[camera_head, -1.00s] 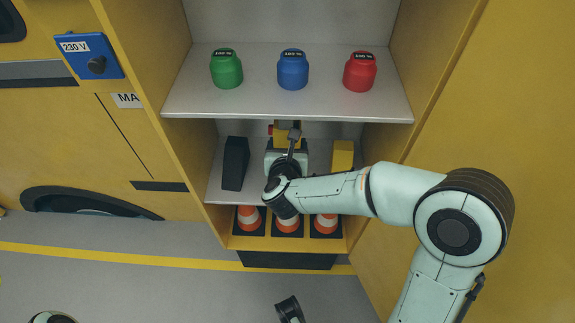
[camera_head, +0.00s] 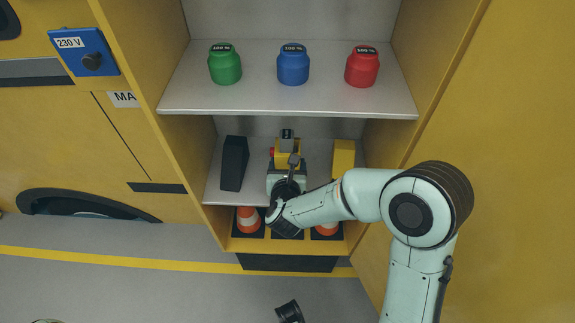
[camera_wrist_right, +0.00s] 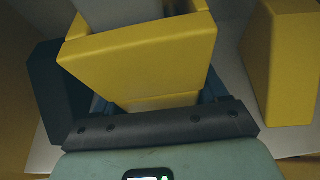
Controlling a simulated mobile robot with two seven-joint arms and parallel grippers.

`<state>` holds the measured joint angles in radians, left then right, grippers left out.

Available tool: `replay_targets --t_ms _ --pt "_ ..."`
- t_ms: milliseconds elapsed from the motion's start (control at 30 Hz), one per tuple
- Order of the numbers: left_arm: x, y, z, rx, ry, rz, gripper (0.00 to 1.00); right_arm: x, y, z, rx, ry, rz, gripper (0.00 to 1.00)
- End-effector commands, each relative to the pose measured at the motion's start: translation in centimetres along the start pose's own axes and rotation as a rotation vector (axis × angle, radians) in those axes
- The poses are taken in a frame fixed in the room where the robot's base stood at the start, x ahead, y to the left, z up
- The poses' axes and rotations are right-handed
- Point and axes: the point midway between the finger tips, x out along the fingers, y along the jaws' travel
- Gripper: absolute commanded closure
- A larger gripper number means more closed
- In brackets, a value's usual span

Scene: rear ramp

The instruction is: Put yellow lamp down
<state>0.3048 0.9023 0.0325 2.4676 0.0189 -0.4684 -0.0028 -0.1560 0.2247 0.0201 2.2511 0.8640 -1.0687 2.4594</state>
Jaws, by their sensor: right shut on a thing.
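The yellow lamp (camera_head: 287,152) is in the middle of the lower compartment of the yellow cabinet, with a grey top and a small red part at its left. My right gripper (camera_head: 287,165) reaches in from the front and is shut on it. In the right wrist view the lamp (camera_wrist_right: 145,55) fills the space in front of the gripper, its yellow body wide and close. The fingers are mostly hidden. Whether the lamp's base touches the lower shelf (camera_head: 212,187) is hidden.
A dark block (camera_head: 234,163) stands left of the lamp and a yellow block (camera_head: 343,157) right of it, with gaps between. The upper shelf (camera_head: 290,103) holds green (camera_head: 225,65), blue (camera_head: 293,65) and red (camera_head: 362,67) jars. Orange-white cones (camera_head: 248,219) sit below.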

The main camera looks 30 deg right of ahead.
Motion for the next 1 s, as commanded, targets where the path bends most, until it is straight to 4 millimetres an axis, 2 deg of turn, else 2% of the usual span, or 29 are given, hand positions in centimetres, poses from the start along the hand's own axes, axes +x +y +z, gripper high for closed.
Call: replay_targets --t_ms 167,200,267,667,767,1000 --pt "0.3 -0.1 -0.5 -0.001 0.013 -0.001 1.0 0.1 0.1 0.0 0.002 -0.004 0.001 0.74" --pt "0.3 -0.1 -0.5 -0.001 0.014 -0.001 1.0 0.1 0.0 -0.2 0.0 0.0 0.001 0.18" --pt "0.3 -0.1 -0.5 -0.001 0.014 -0.001 1.0 0.1 0.0 -0.2 0.0 0.0 0.001 0.02" --pt "-0.2 0.1 0.2 0.0 -0.004 0.0 1.0 -0.1 0.0 0.2 0.0 0.0 0.001 0.02" --pt "-0.1 0.1 0.3 0.0 -0.007 0.0 1.0 -1.7 0.1 0.1 0.0 -0.001 0.005 0.02" --pt "-0.4 0.1 0.7 0.001 -0.019 0.001 1.0 -7.1 0.1 0.1 -0.001 -0.001 0.006 0.02"
